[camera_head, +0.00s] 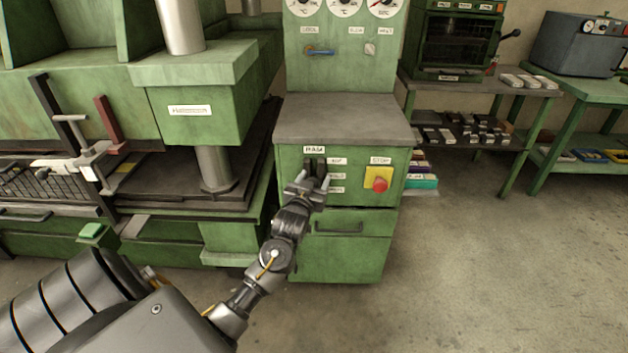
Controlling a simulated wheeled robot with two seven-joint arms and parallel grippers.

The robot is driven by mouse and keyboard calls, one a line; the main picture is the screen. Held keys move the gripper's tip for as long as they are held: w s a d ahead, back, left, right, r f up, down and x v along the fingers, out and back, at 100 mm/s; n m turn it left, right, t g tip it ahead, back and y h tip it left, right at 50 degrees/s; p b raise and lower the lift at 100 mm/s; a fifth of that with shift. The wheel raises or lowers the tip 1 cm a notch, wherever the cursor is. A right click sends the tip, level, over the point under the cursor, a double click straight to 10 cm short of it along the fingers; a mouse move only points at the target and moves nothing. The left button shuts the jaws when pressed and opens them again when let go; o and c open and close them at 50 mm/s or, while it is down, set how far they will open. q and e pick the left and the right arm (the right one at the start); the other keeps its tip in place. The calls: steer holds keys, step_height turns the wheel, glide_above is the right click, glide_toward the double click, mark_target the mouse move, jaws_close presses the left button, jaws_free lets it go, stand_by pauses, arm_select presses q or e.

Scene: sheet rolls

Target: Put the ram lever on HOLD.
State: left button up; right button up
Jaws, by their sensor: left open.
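The green control cabinet (347,222) stands in the middle of the view, with a grey top. On its front, under a small label, is the dark ram lever (314,165) in its slot, with several white position labels beside it. The label words are too small to read surely. My left gripper (308,183) is open in front of the lever, its fingers reaching up to the slot. The gripper partly hides the lever and the lower slot, and I cannot tell whether they touch. My right gripper is not in view.
A red stop button (380,183) on a yellow plate sits right of the lever. A drawer handle (338,228) is below. The green press (200,100) stands at the left. Shelves with small blocks (460,130) stand at the back right. The floor at the right is clear.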

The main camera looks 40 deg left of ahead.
arm_select(q)
steer(key=shift+w+a, duration=0.1)
steer(key=shift+w, duration=0.15)
steer(key=c, duration=1.1)
jaws_close()
